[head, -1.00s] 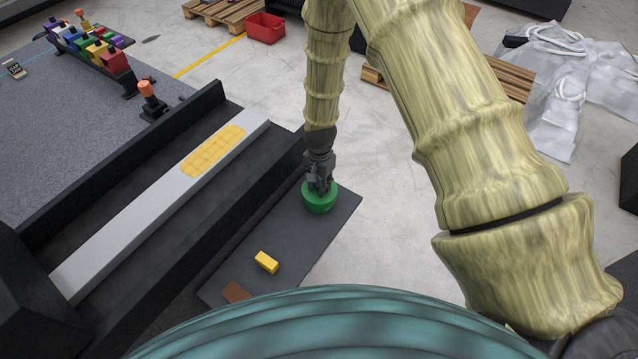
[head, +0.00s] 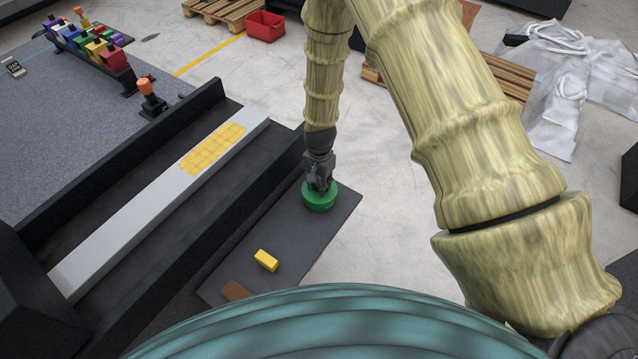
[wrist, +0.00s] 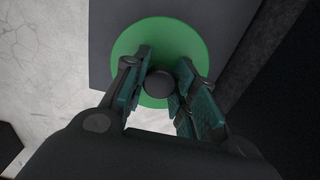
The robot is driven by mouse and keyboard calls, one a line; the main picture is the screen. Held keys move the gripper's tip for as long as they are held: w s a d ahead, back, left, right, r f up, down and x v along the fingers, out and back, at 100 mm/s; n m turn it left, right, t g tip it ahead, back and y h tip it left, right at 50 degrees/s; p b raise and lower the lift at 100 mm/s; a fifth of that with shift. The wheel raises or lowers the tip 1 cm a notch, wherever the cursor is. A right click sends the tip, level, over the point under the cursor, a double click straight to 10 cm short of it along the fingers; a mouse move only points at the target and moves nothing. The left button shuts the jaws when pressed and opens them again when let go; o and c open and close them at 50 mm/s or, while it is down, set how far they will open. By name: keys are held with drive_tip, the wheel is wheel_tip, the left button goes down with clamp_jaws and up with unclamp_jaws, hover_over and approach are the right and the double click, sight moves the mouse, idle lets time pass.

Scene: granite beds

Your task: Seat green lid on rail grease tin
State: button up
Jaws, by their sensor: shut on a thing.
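The green lid (head: 327,197) is a round disc with a dark knob (wrist: 159,83) at its middle. It is at the far end of the dark side shelf in the head view, and its green face fills the middle of the wrist view (wrist: 160,42). My gripper (head: 319,187) points down from above, its two fingers (wrist: 160,85) shut on the knob. A darker green side shows below the lid's top in the head view. I cannot tell whether this is the lid's rim or the rail grease tin, or whether the lid sits level on a tin.
The dark shelf (head: 290,232) also holds a yellow block (head: 266,260) and a brown flat piece (head: 235,291) nearer me. Left of it runs a black bed with a pale rail (head: 140,225) bearing a yellow patch (head: 212,148). Open concrete floor lies to the right.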

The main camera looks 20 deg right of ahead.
sight(319, 183)
drive_tip(key=o, duration=1)
wheel_tip(319, 183, up, 12)
idle(0.4)
drive_tip(key=shift+s+f, duration=0.1)
idle(0.3)
drive_tip(key=s+d+f+n, duration=0.2)
drive_tip(key=s+f+n, duration=0.1)
drive_tip(key=s+f, duration=0.6)
drive_tip(key=s+f+n, duration=0.3)
drive_tip(key=s+f, duration=0.1)
drive_tip(key=s, duration=0.9)
drive_tip(key=s+d+f+n, duration=0.1)
drive_tip(key=s+f+n, duration=0.3)
drive_tip(key=s, duration=1)
drive_tip(key=shift+d+f, duration=0.15)
drive_tip(key=shift+f, duration=0.15)
